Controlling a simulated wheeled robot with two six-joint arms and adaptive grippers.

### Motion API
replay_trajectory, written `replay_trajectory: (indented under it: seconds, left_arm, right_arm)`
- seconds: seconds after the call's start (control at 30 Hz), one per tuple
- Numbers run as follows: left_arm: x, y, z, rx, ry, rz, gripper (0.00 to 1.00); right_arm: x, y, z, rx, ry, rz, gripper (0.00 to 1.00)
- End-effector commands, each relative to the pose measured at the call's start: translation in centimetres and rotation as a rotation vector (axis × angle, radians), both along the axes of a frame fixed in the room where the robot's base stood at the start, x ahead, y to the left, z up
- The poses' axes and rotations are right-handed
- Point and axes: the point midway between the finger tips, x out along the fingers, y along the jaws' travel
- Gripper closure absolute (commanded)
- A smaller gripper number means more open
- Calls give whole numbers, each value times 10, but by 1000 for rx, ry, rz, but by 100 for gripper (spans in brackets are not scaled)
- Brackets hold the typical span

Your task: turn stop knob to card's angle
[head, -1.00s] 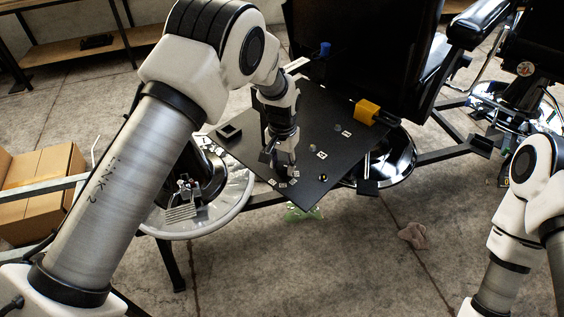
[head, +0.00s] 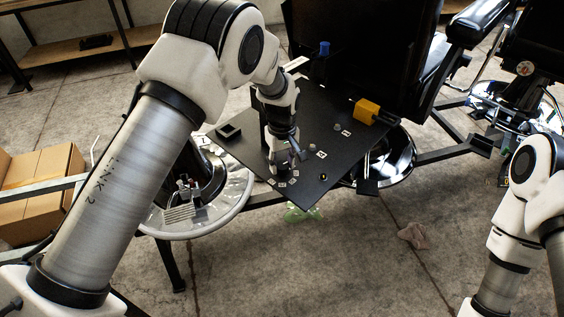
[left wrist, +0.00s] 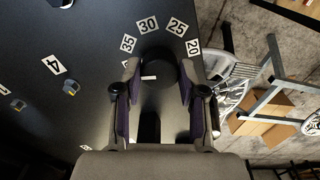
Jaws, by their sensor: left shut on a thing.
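The stop knob (left wrist: 160,72) is a round black knob on the dark panel (head: 335,135), with a short white mark (left wrist: 148,78) on its left side in the left wrist view. My left gripper (head: 279,168) points down over the panel's near left part. In the left wrist view its fingers (left wrist: 159,88) are closed on opposite sides of the knob. White number tags 35 (left wrist: 128,44), 30 (left wrist: 148,26), 25 (left wrist: 178,28) and 20 (left wrist: 193,47) arc around it. A further tag is partly hidden by the left finger. No card angle is readable. My right gripper is out of view.
A tag reading 4 (left wrist: 53,65) and small grey knobs (left wrist: 71,88) sit on the panel. A yellow block (head: 367,111) stands at its right edge, a blue-topped post (head: 324,48) behind. The black chair (head: 365,50) blocks the back. A cardboard box (head: 40,190) is left.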

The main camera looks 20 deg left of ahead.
Motion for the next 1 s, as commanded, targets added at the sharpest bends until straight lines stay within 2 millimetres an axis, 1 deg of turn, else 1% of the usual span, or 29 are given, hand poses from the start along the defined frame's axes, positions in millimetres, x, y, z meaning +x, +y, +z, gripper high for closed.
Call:
replay_trajectory:
  seconds: [0.03,0.2,0.4,0.93,0.97,1.0]
  left_arm:
    - [-3,0,-4,1,9,33,94]
    - [-3,0,-4,1,9,136,94]
    - [-3,0,-5,1,10,207,94]
    - [-4,0,-5,2,12,234,94]
    - [-4,0,-5,2,12,234,52]
    - [-4,0,-5,2,12,233,38]
  right_arm:
    - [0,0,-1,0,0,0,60]
    - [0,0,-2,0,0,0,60]
    - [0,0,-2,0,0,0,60]
    - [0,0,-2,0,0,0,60]
    - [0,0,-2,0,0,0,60]
    - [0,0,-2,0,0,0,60]
